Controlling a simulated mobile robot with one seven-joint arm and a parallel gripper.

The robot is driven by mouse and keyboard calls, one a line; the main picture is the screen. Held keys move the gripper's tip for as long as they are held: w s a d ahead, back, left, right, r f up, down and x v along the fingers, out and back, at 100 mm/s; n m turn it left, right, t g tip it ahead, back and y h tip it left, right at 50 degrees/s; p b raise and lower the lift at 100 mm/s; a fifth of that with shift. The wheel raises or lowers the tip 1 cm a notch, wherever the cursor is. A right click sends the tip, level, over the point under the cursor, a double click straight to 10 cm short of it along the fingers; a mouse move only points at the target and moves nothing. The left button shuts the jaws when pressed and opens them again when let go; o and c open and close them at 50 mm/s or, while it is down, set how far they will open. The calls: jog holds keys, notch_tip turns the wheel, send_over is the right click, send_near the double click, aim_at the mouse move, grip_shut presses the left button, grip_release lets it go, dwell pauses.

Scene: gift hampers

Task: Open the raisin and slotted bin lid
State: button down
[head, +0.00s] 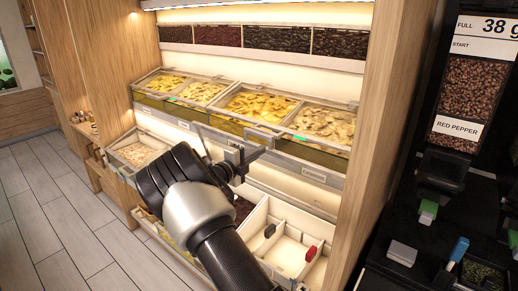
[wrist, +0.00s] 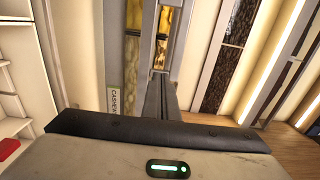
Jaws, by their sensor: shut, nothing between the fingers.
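My gripper (head: 247,163) is shut and empty, in front of the lower edge of the middle bin row in the head view. Its closed fingers (wrist: 155,98) also show in the wrist view, near a bin label reading CASHEW (wrist: 114,101). Dark contents, possibly raisins (head: 243,208), show in the lower row just right of my forearm. Beside them is a white slotted bin (head: 285,240) with several compartments, holding a dark item (head: 270,230) and a red item (head: 311,253). My arm hides part of the lower row. I cannot make out the lid's edge.
Middle-row bins of yellow dried food (head: 255,104) have clear lids. A pale-filled bin (head: 137,153) sits lower left. A wooden side panel (head: 372,120) bounds the shelf at right; a black dispenser (head: 470,100) stands beyond. Floor at left (head: 60,220) is clear.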

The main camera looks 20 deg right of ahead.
jog(key=v, duration=1.1)
jog(key=s+d+r+m+g+y, duration=0.3)
jog(key=s+d+m+g, duration=0.1)
jog(key=s+m, duration=0.65)
jog(key=s+d+r+m+g+y, duration=0.3)
jog(key=s+d+m+g, duration=0.1)
jog(key=s+m, duration=0.65)
jog(key=s+a+r+m+t+y, duration=0.2)
jog(key=s+a+m+y, duration=0.2)
jog(key=s+m, duration=0.6)
jog(key=s+a+r+m+t+y, duration=0.1)
jog(key=s+a+r+m+y, duration=0.2)
jog(key=s+a+m+y, duration=0.2)
jog(key=s+a+m, duration=0.3)
jog(key=s+m, duration=0.2)
jog(key=m, duration=0.1)
jog(key=shift+a+m+t+p, duration=0.3)
jog(key=shift+t+p, duration=0.1)
